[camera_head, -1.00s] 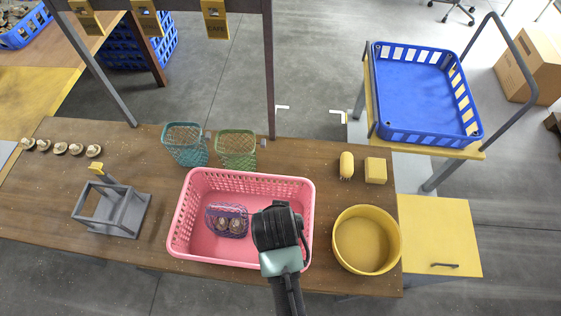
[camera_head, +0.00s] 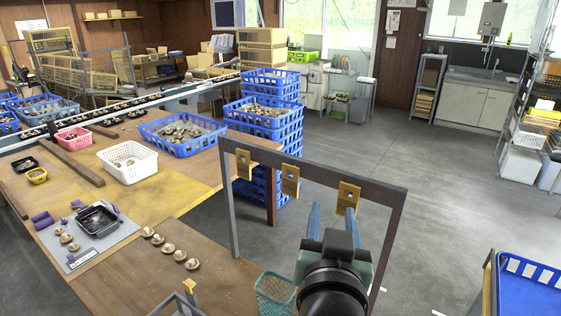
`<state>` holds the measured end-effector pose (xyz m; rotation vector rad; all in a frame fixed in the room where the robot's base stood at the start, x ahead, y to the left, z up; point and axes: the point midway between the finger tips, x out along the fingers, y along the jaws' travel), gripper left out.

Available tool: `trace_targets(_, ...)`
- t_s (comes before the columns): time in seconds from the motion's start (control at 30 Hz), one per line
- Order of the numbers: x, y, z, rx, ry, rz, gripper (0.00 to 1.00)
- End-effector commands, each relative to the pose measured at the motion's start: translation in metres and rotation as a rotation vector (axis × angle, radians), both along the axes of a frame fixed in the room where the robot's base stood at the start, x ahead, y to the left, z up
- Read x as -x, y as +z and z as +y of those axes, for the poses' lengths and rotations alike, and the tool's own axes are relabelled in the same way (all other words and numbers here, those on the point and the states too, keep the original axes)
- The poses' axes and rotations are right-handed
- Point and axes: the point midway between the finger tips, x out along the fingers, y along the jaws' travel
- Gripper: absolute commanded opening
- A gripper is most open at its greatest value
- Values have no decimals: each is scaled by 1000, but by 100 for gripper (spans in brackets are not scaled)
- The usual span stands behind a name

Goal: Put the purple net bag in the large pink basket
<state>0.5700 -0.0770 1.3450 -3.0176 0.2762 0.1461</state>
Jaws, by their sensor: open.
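The purple net bag and the large pink basket are out of view now; the camera looks out over the room. My gripper (camera_head: 332,224) is raised at the lower middle, in front of the hanging-tag frame. Its two blue fingers stand apart, with nothing visible between them. The black wrist hides what lies below it. In the earlier view, the purple net bag with mushrooms in it lay inside the large pink basket.
A teal net basket (camera_head: 273,294) stands just left of my wrist. A grey frame with yellow tags (camera_head: 243,165) rises behind it. A row of mushrooms (camera_head: 168,248) lies on the wooden table. A blue crate (camera_head: 525,285) is at lower right. Open floor lies beyond.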

Motion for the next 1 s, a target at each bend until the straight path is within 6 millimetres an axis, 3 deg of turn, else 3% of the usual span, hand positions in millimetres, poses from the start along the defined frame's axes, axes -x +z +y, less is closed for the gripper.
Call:
trace_targets(0.03,4,56,15,34,33,-142,48)
trace_targets(0.1,18,123,31,77,67,-321,48)
trace_targets(0.2,52,201,51,125,99,-552,48)
trace_targets(0.33,97,267,68,162,120,-773,48)
trace_targets(0.4,115,286,73,173,124,-847,48)
trace_targets(0.5,128,300,76,180,126,-900,48)
trace_targets(1.0,130,301,76,181,126,-906,48)
